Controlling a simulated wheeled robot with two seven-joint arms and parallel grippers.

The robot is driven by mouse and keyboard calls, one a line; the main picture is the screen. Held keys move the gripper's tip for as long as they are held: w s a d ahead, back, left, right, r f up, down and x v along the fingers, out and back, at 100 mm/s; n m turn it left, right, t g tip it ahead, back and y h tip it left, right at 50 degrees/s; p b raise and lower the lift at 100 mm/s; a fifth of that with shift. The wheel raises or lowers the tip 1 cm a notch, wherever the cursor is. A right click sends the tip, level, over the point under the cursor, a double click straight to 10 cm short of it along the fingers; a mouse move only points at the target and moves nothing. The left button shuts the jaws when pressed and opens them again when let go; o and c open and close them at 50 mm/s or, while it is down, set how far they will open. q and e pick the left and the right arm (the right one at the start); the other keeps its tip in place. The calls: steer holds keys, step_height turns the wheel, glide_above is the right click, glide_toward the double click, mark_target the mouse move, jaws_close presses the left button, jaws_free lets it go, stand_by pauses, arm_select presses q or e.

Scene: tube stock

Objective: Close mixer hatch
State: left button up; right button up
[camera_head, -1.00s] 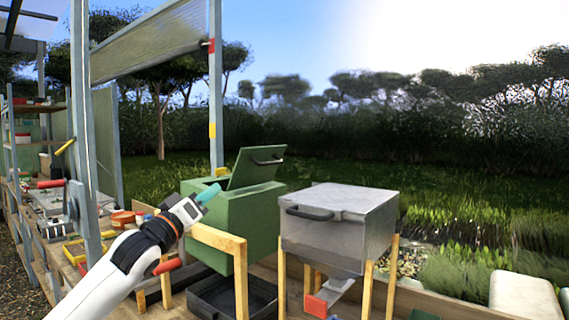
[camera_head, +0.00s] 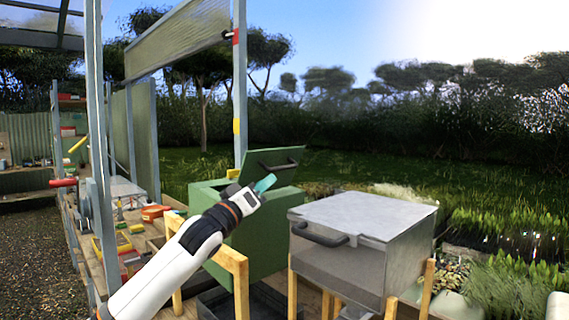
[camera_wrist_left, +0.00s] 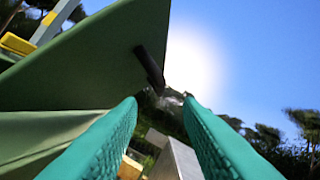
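The green mixer box (camera_head: 262,232) stands behind a wooden frame, its green hatch (camera_head: 262,168) raised and tilted open. A dark handle (camera_head: 281,165) is on the hatch; in the left wrist view the handle (camera_wrist_left: 150,68) shows just beyond the fingertips, on the hatch panel (camera_wrist_left: 90,60). My left gripper (camera_head: 265,182) is in front of the hatch in the head view, overlapping its lower part. In the wrist view its teal fingers (camera_wrist_left: 160,100) are apart with nothing held between them. I cannot tell whether a finger touches the hatch. My right gripper is not in view.
A grey metal box (camera_head: 365,215) with a flat closed lid and dark handle stands right of the mixer. A wooden frame (camera_head: 240,270) is in front of the mixer. A metal post (camera_head: 240,80) rises behind it. Open grass lies behind.

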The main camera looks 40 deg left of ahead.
mark_target(283, 168)
arm_select(q)
steer(key=p+x, duration=0.4)
steer(key=x, duration=0.4)
steer(key=shift+s+r+p, duration=0.1)
steer(key=shift+r+p, duration=0.05)
steer(key=shift+p, duration=0.25)
steer(key=shift+w+p, duration=0.3)
steer(key=shift+w, duration=0.45)
jaws_close()
